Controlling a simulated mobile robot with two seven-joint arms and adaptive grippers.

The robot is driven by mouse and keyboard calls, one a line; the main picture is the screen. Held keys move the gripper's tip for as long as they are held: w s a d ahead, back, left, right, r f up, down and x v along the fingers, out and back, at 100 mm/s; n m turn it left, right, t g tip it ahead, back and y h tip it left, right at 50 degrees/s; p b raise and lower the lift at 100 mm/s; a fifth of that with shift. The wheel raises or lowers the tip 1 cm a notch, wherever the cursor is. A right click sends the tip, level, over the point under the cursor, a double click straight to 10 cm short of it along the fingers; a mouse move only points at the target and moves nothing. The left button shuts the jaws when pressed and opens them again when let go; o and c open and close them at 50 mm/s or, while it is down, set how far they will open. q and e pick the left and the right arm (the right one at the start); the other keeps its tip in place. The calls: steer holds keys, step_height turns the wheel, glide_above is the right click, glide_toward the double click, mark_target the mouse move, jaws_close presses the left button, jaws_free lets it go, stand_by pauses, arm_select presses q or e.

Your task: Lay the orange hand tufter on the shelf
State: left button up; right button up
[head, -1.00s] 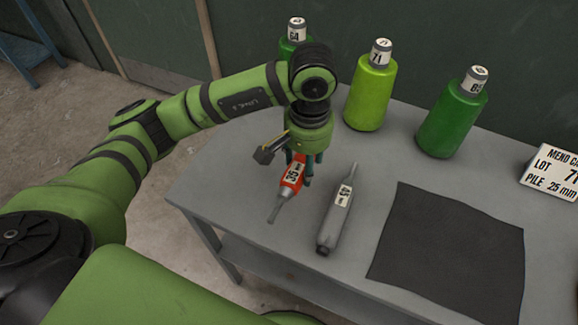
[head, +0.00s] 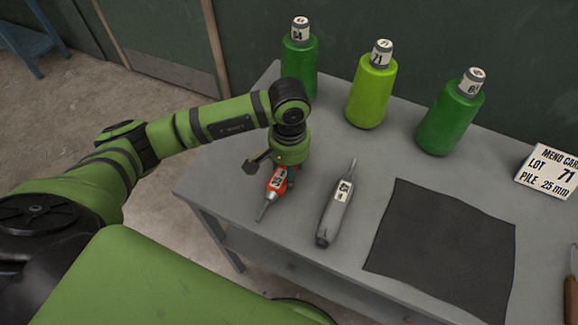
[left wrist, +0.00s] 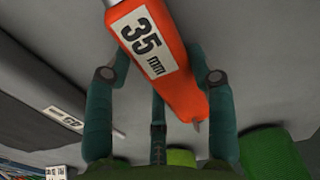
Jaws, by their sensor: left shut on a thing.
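The orange hand tufter (head: 277,181) has a white label that reads 35 mm in the left wrist view (left wrist: 170,70). My left gripper (head: 278,176) is shut on its body, with a finger on either side of it. In the head view its thin grey tip points down and left, toward the table's front edge. Whether it is clear of the tabletop is hard to tell. A grey shelf (head: 272,254) shows in part below the tabletop; the tabletop hides the rest. My right gripper is not in view.
A grey tufter (head: 334,216) lies just right on the table (head: 225,150). Green bottles (head: 299,70), (head: 371,95), (head: 450,120) stand behind. A dark mat (head: 440,250) and a lot card (head: 550,170) are to the right. The table's left end is bare.

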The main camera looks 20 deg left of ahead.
arm_select(q)
steer(key=shift+f, duration=0.15)
steer(key=o, duration=1.6)
steer(key=shift+c, duration=0.2)
